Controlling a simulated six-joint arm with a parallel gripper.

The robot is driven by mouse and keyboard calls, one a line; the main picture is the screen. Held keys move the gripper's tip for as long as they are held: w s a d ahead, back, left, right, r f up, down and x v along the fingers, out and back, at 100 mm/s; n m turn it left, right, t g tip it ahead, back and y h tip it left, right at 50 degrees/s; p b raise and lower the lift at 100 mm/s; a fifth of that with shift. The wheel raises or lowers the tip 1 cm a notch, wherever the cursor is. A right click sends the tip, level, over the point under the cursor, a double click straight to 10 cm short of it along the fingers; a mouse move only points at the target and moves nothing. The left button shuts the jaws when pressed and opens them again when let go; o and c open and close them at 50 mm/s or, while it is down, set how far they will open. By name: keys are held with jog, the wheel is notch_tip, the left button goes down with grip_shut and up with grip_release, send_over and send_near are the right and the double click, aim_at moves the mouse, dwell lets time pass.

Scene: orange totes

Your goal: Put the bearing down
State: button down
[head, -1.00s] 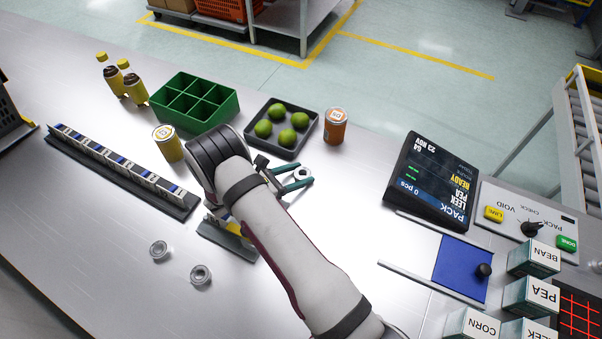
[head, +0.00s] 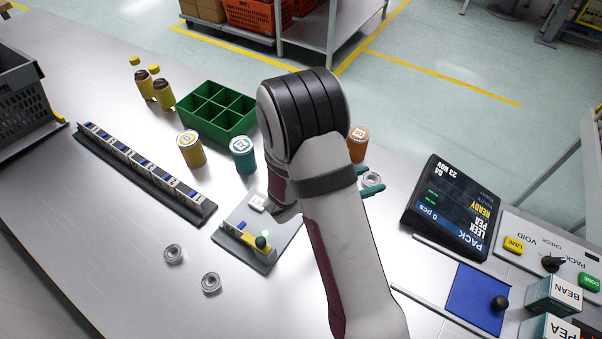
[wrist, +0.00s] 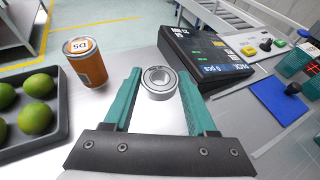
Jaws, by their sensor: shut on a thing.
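The bearing (wrist: 159,82), a silver ring with a dark bore, sits between the teal fingertips of my gripper (wrist: 160,88) in the wrist view. My gripper is shut on it. In the head view the bearing (head: 372,179) shows at the fingertips of my gripper (head: 370,182), just right of my arm, left of the pack display. Its height above the table is hard to tell. Two other bearings lie loose on the table at the front left, one bearing (head: 173,253) and another bearing (head: 211,282).
An orange can (wrist: 85,62) and a dark tray (wrist: 62,128) of limes stand left of my gripper. The pack display (head: 441,205) stands to the right. A fixture board (head: 235,238), teal can (head: 243,155) and green crate (head: 252,124) are left of my arm. Bare table lies between.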

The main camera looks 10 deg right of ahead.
jog(key=w+a+n+t+y, duration=0.25)
jog(key=w+a, duration=0.35)
jog(key=a, duration=0.3)
jog(key=n+t+y, duration=0.7)
jog(key=n+y, duration=0.3)
jog(key=n, duration=0.2)
send_over(137, 231)
jog(key=f, duration=0.6)
jog(key=shift+d+f, duration=0.25)
jog(key=shift+g, duration=0.25)
jog(key=f, duration=0.4)
jog(key=shift+a, duration=0.25)
jog(key=shift+f, duration=0.15)
jog(key=shift+f, duration=0.1)
jog(key=shift+c, duration=1)
grip_release()
